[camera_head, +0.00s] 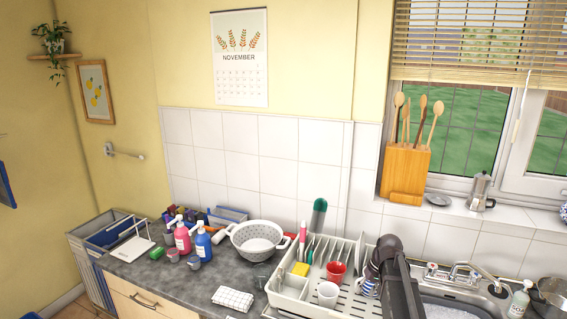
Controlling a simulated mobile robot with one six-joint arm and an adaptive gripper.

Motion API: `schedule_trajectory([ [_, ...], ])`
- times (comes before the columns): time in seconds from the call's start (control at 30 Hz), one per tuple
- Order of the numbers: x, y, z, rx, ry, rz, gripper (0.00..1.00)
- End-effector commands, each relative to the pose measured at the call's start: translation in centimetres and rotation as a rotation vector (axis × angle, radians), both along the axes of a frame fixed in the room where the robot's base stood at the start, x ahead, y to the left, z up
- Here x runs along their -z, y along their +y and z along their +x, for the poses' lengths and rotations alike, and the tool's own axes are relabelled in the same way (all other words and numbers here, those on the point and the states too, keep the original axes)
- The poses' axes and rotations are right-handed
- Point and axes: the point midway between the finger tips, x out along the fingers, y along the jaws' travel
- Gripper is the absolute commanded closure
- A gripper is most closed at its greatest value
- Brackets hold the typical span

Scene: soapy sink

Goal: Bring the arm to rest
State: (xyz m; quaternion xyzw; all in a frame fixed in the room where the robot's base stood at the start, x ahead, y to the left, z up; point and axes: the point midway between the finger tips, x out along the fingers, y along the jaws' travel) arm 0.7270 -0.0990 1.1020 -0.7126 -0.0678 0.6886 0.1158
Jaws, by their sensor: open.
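My dark grey arm (402,285) comes up from the bottom edge, right of centre. It is bent over at the top, in front of the right end of the white dish rack (275,297). The fingertips of my gripper do not show, and I see nothing held. The arm covers part of the rack and the left edge of the sink (450,298).
The rack holds a red cup (336,271), a white cup (328,294), a striped mug (369,288) and a yellow sponge (300,269). A colander (257,240) and soap bottles (203,246) stand left. A tap (465,270) and pot (551,298) are right.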

Motion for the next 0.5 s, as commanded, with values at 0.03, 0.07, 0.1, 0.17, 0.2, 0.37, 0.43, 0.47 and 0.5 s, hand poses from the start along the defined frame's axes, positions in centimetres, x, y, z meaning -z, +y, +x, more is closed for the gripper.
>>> schedule_trajectory([
  [0.03, 0.5, 0.7, -1.0, -0.004, 0.003, -0.009, 0.51],
  [0.07, 0.7, 1.0, -1.5, -0.007, 0.004, -0.016, 0.51],
  [0.1, 0.9, 1.4, -2.0, -0.009, 0.006, -0.023, 0.51],
  [0.17, 1.4, 2.2, -3.2, -0.013, 0.010, -0.037, 0.51],
  [0.2, 1.7, 2.7, -3.9, -0.016, 0.013, -0.048, 0.51],
  [0.37, 3.5, 5.3, -8.4, -0.032, 0.025, -0.103, 0.51],
  [0.43, 4.2, 6.4, -10.4, -0.040, 0.029, -0.131, 0.51],
  [0.47, 4.5, 6.7, -11.2, -0.043, 0.030, -0.143, 0.51],
  [0.5, 4.9, 7.3, -12.4, -0.047, 0.032, -0.158, 0.51],
])
